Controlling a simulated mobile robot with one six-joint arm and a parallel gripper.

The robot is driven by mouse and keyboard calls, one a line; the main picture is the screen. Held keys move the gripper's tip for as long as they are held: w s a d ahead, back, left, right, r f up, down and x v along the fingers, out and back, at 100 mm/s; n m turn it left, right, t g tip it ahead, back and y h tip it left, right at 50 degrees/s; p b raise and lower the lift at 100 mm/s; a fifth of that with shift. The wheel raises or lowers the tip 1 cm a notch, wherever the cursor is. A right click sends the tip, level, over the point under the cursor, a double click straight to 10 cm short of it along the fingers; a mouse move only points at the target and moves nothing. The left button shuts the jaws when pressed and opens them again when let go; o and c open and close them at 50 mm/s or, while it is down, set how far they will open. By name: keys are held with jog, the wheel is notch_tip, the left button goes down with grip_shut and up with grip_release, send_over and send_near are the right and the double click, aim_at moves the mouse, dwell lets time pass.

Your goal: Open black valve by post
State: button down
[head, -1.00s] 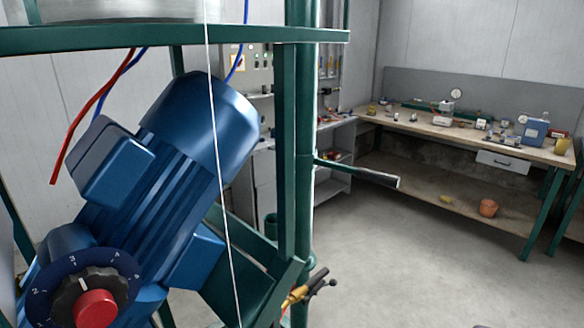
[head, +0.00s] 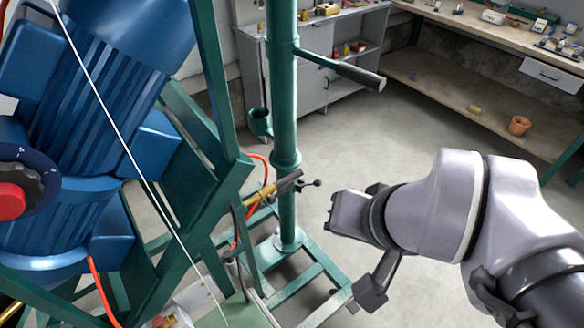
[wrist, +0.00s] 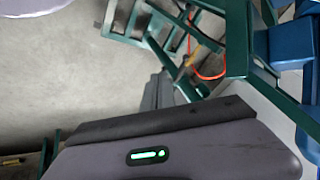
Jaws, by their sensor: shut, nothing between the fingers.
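A brass valve with a black handle (head: 286,183) sticks out beside the green post (head: 286,110) in the head view, low on the post. A thin black lever with a ball end (head: 311,183) points right from it. A brass piece, apparently the same valve, shows small in the wrist view (wrist: 190,59), near a red hose. My gripper (head: 333,213) is shut and empty, just right of the valve and a little lower in the head view, apparently apart from it. Its grey fingers show mid-frame in the wrist view (wrist: 160,92). The valve's exact handle position is hard to tell.
A large blue motor (head: 90,90) on a green frame fills the left. A dark-ended bar (head: 345,70) juts right from the post. A white cord (head: 125,150) runs diagonally in front. A workbench (head: 470,40) stands behind; open floor lies between.

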jog(key=w+a+r+n+p, duration=0.1)
jog(key=w+a+r+n, duration=0.1)
jog(key=w, duration=0.3)
jog(key=n+g+h+p, duration=0.1)
jog(key=n+g+p, duration=0.15)
jog(key=n, duration=0.55)
send_over(286, 184)
jog(key=s, duration=0.4)
notch_tip(286, 184, down, 8)
jog(key=b+x, duration=0.1)
jog(key=x, duration=0.3)
jog(key=b+x, duration=0.2)
jog(key=x, duration=0.2)
jog(key=d+b+x, duration=0.1)
jog(key=x, duration=0.4)
jog(key=shift+s+d+f, duration=0.1)
jog(key=shift+s+f, duration=0.05)
jog(key=shift+s, duration=0.2)
